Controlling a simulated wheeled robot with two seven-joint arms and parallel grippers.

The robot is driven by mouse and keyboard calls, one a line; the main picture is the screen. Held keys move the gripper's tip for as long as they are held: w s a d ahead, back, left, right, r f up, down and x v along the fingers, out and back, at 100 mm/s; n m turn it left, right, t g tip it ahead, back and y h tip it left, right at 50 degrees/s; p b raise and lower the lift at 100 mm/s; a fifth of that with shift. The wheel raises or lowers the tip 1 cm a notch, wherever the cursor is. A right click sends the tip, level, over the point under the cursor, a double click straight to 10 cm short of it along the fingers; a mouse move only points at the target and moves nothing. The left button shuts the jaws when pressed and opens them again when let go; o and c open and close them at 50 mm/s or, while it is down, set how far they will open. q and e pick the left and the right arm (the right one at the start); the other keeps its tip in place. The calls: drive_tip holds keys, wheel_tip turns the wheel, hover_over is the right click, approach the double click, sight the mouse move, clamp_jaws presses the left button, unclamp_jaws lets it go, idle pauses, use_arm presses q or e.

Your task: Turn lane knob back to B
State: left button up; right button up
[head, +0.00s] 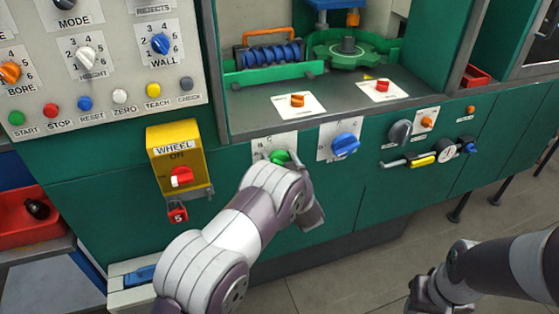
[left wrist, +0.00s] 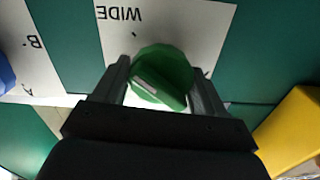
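A green knob (head: 280,156) with a pale pointer mark sits on a white plate on the green panel. It fills the middle of the left wrist view (left wrist: 162,78), where its plate reads WIDE upside down. My left gripper (left wrist: 162,82) has one finger on each side of this knob, and both fingers seem to touch it. A blue knob (head: 345,144) is on the plate to its right. In the left wrist view that plate (left wrist: 28,55) carries B and A, with the blue knob (left wrist: 5,75) cut by the left edge. Plate lettering is hard to read in the head view.
A yellow WHEEL box (head: 158,141) with a red-and-white switch juts out left of the green knob. A grey knob (head: 400,131) and a yellow-handled bar (head: 423,160) are further right. My right gripper (head: 424,297) hangs low at right, over clear floor.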

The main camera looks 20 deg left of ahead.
use_arm(q)
drive_tip(key=shift+f+n+b, duration=0.2)
drive_tip(key=shift+n+b, duration=0.65)
drive_tip(key=shift+n, duration=0.05)
drive_tip(key=n+b, duration=0.3)
drive_tip(key=shift+a+f, duration=0.1)
drive_tip(key=n+b, duration=0.4)
drive_tip(key=b, duration=0.1)
drive_tip(key=n+b, duration=0.4)
drive_tip(key=b, duration=0.1)
drive_tip(key=n+b, duration=0.5)
drive_tip(key=shift+s+a+f, duration=0.1)
drive_tip(key=shift+s+f, duration=0.05)
drive_tip(key=shift+f, duration=0.2)
drive_tip(key=n+b, duration=1.3)
drive_tip(key=b, duration=0.4)
drive_tip(key=shift+f+n, duration=0.15)
drive_tip(key=shift+n, duration=0.15)
drive_tip(key=shift+r+n+b, duration=0.2)
drive_tip(key=shift+n+b, duration=1.5)
